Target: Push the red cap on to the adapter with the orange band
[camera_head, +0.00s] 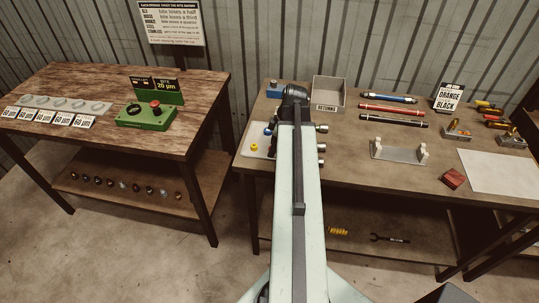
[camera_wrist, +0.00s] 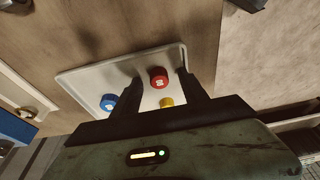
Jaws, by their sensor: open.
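The red cap (camera_wrist: 158,77) stands on a white tray (camera_wrist: 85,84) in the wrist view, between the two dark fingers of my gripper (camera_wrist: 158,80) as seen from above. The fingers are apart and do not visibly touch it; how far above it they are is unclear. A blue cap (camera_wrist: 108,102) and a yellow cap (camera_wrist: 167,102) are on the same tray. In the head view my arm hides the red cap and my gripper. Small metal fittings (camera_head: 322,128) show just right of my arm. I cannot make out an orange band on any fitting.
A bracket (camera_head: 400,152), brass fittings on blocks (camera_head: 457,131), a red block (camera_head: 453,179) and a white sheet (camera_head: 497,172) lie further right.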

